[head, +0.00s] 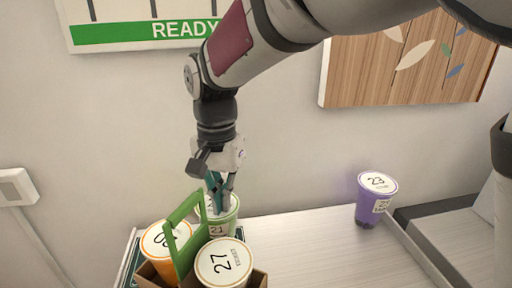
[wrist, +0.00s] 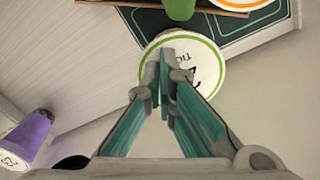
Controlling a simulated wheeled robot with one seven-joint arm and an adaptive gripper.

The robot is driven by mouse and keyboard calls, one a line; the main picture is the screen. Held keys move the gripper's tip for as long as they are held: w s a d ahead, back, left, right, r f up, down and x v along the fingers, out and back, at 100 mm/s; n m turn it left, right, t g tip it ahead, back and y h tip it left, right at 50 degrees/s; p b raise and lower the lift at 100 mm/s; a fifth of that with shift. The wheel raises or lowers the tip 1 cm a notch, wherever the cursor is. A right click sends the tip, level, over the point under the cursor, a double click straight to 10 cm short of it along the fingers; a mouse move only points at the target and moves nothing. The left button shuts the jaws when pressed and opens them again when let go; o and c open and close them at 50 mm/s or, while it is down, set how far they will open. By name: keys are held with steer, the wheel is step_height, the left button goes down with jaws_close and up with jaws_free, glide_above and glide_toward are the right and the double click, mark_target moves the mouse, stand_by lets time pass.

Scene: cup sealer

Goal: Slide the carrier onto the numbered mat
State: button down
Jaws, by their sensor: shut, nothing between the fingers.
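The carrier (head: 261,280) is a brown cardboard box with a green handle (head: 183,236), low in the head view. It holds an orange cup (head: 156,241) and a cup marked 27 (head: 223,262). The dark green mat (head: 126,264) shows at its left and also in the wrist view (wrist: 258,27); its numbers are mostly hidden. A green cup marked 21 (head: 228,227) stands just behind the carrier. My gripper (head: 219,208) is shut and empty, pointing down at this cup. In the wrist view, the fingertips (wrist: 167,62) overlap its lid (wrist: 208,72); contact is unclear.
A purple cup marked 23 (head: 375,200) stands at the right, beside a grey tray-like unit (head: 430,230). The pale counter (head: 310,240) between it and the carrier is clear. The wall is close behind, with a READY board (head: 150,32) and a wooden panel (head: 405,65).

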mark_target(196, 237)
steer(key=s, duration=0.3)
steer(key=shift+a+r, duration=0.15)
steer(key=shift+a, duration=0.2)
steer(key=s+p, duration=0.1)
steer(key=s, duration=0.1)
steer(key=s+a+p, duration=0.1)
steer(key=s+p, duration=0.3)
steer(key=shift+a+r, duration=0.15)
steer(key=shift+a, duration=0.1)
steer(key=shift+s+a+p, duration=0.15)
steer(key=shift+s+p, duration=0.15)
steer(key=shift+s, duration=0.25)
steer(key=shift+f, duration=0.2)
steer(key=shift+w, duration=0.1)
